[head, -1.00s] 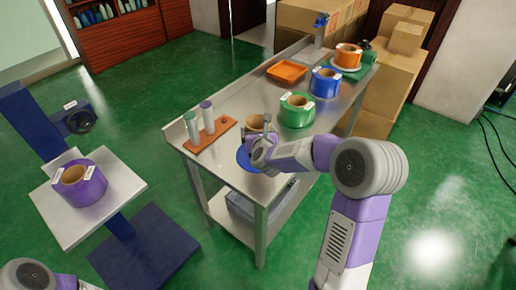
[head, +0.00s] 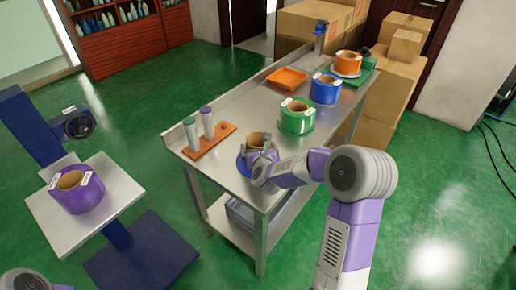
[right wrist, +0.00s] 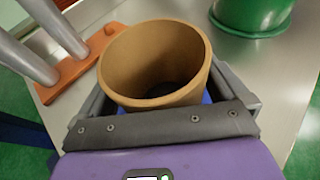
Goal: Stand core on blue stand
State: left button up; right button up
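The brown cardboard core (head: 257,140) stands upright over the blue stand (head: 242,168) at the table's near end. It seems to rest on it, though its foot is hidden behind my gripper. My right gripper (head: 258,154) has a finger on either side of the core. In the right wrist view, the hollow core (right wrist: 155,70) sits between spread fingers, with a blue gap beside the right finger, so the gripper looks open around it. My left gripper is out of view; only part of that arm shows at bottom left.
An orange rack (head: 208,140) with two upright tubes stands left of the core. A green roll (head: 297,120), a blue roll (head: 325,90) and an orange tray (head: 287,79) lie farther back. A purple roll (head: 77,195) sits on a separate platform at left.

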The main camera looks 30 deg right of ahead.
jog(key=shift+s+r, duration=0.1)
jog(key=shift+r, duration=0.1)
jog(key=p+v, duration=0.2)
jog(key=v, duration=1)
